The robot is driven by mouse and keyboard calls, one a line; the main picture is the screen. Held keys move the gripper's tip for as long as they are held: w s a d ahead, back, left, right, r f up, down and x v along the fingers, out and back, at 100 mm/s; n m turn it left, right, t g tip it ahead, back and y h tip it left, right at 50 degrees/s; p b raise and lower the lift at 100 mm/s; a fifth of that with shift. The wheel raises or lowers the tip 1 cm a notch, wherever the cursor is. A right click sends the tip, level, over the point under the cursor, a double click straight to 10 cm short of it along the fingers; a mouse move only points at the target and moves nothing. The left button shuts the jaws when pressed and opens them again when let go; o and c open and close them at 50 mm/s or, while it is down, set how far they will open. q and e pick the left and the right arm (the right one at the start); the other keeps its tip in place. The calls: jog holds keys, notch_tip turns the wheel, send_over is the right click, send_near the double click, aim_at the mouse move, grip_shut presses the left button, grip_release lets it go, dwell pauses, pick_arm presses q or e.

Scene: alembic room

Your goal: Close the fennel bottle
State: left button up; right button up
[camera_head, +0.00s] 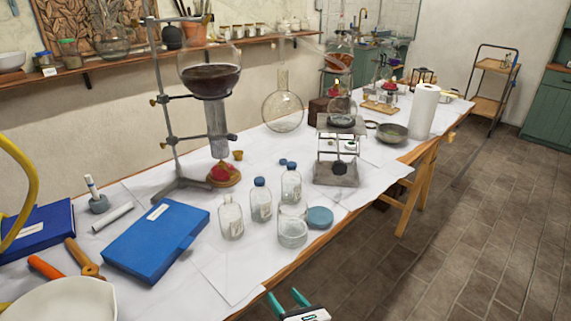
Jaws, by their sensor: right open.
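A clear glass bottle (231,218) without a cap stands upright on the white-covered table. Two similar bottles stand behind it to the right: one with a blue cap (261,202) and another with a blue cap (291,184). Their labels are too small to read, so I cannot tell which is fennel. My right gripper (286,299) is at the bottom edge, open and empty, in front of the table and apart from the bottles. My left gripper is not in view.
An open glass jar (293,229) and a flat blue lid (320,218) stand right of the bottles. A burner stand (337,172) is behind them. A blue case (155,240) lies to the left. A metal stand (170,120) holds a flask of dark liquid (210,80).

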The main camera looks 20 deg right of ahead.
jog(key=s+d+f+m+g+h+p, duration=0.1)
jog(key=s+d+f+m+g, duration=0.1)
jog(key=s+f+m, duration=0.45)
jog(key=s+d+f+m+g, duration=0.1)
jog(key=s+f+m+g, duration=0.15)
jog(key=f, duration=0.65)
jog(key=s+d+f+m+g+h+p, duration=0.1)
jog(key=s+d+f+m+g, duration=0.15)
jog(key=f+m, duration=0.4)
jog(key=s+a+f+m+g+p, duration=0.1)
jog(key=s+f+m+g, duration=0.2)
jog(key=s+f+m, duration=0.4)
jog(key=s+a+f+m+g, duration=0.1)
jog(key=s+f+m+g, duration=0.3)
jog(key=s, duration=1.7)
notch_tip(320, 180, down, 4)
jog(key=m, duration=0.4)
jog(key=shift+s+f+g+p, duration=0.2)
jog(key=shift+s+g+p, duration=0.1)
jog(key=shift+p, duration=0.1)
